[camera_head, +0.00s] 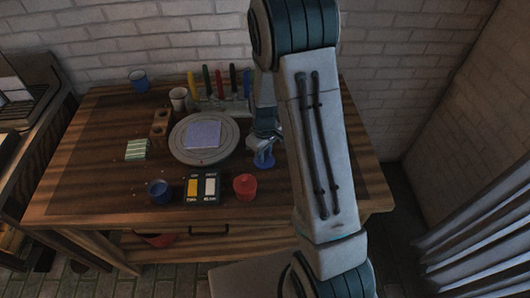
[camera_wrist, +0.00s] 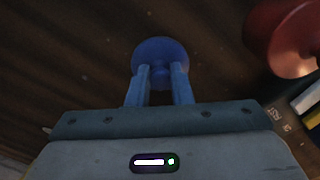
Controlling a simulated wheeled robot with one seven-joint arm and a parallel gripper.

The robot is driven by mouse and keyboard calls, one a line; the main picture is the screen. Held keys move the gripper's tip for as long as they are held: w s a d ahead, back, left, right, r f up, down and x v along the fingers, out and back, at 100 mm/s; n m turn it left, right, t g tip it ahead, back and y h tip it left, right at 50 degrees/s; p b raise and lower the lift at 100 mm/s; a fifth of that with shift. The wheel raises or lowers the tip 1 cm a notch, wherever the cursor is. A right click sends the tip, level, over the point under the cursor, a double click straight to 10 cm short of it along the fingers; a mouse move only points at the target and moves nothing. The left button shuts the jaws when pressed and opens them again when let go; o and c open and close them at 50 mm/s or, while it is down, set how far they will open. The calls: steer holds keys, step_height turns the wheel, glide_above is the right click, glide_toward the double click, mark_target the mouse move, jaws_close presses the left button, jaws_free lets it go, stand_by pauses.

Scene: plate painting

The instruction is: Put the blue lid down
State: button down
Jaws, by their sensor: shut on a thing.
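The blue lid (camera_wrist: 160,52) is a round disc with a knob, seen in the wrist view just past my fingertips. My gripper (camera_wrist: 161,82) is shut on its knob. In the head view the blue lid (camera_head: 264,162) shows under my gripper (camera_head: 264,150), over the table right of the round plate stand. I cannot tell whether the lid touches the table. A dark blue pot (camera_head: 160,192), open at the top, stands near the table's front edge, left of the switch box.
A red lidded pot (camera_head: 245,187) stands close by, right of the switch box (camera_head: 202,189). The turntable (camera_head: 188,156) bears a pale purple square. Several coloured markers stand in a rack (camera_head: 222,105) at the back. The table's (camera_head: 345,180) right part is partly hidden by my arm.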

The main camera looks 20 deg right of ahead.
steer(key=shift+f, duration=0.25)
steer(key=c, duration=1.3)
jaws_free()
steer(key=shift+r, duration=0.1)
step_height(320, 180, up, 12)
steer(key=s+r+m+t, duration=0.1)
steer(key=s+r+m, duration=0.2)
steer(key=s+r, duration=0.3)
steer(key=s+r+m+t, duration=0.2)
steer(key=s+r, duration=0.3)
steer(key=s, duration=0.8)
steer(key=shift+r+m, duration=0.35)
steer(key=shift+m, duration=0.55)
steer(key=shift+d, duration=0.1)
